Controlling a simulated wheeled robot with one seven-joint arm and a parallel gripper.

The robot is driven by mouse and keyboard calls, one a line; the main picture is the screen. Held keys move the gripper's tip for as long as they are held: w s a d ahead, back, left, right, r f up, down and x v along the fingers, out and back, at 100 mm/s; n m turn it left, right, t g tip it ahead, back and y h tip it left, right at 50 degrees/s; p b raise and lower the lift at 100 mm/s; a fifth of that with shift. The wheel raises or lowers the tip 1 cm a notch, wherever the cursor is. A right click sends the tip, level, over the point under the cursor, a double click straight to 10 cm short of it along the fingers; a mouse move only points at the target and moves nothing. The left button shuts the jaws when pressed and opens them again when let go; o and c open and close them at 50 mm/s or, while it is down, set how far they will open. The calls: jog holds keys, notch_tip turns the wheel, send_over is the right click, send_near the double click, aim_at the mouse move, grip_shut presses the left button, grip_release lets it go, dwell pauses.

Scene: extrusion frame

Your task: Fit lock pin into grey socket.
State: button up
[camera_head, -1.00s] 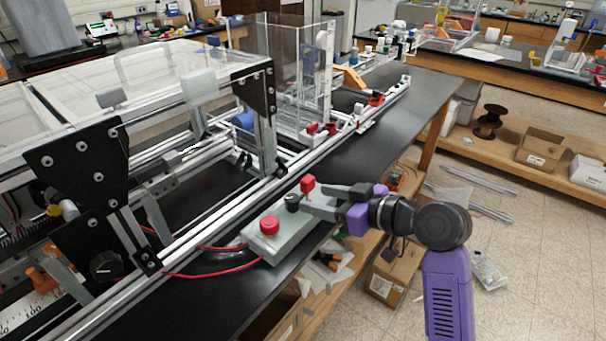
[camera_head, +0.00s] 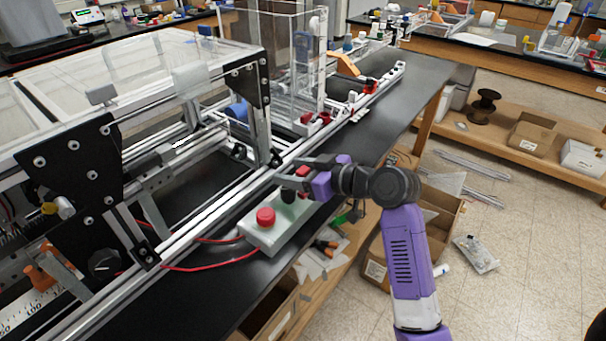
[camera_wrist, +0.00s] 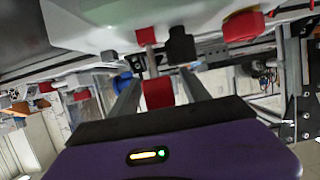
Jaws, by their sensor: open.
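A red block on a thin grey stem (camera_wrist: 151,60), perhaps the lock pin, stands at the pale control box (camera_head: 262,238), beside a black knob (camera_head: 288,196). Its red head (camera_head: 303,171) is partly hidden by my gripper (camera_head: 287,174) in the head view. In the wrist view the red head (camera_wrist: 158,93) shows between the two grey fingers of my gripper (camera_wrist: 160,88), with gaps at its sides. The gripper is open and holds nothing. I cannot pick out a grey socket for certain.
A red button (camera_head: 265,216) sits on the box's near end, with red cables (camera_head: 210,268) running left. The aluminium extrusion frame (camera_head: 200,213) runs close along the box's left side. The black bench top (camera_head: 375,125) is mostly clear further back.

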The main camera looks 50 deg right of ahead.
grip_shut()
dwell(0.3)
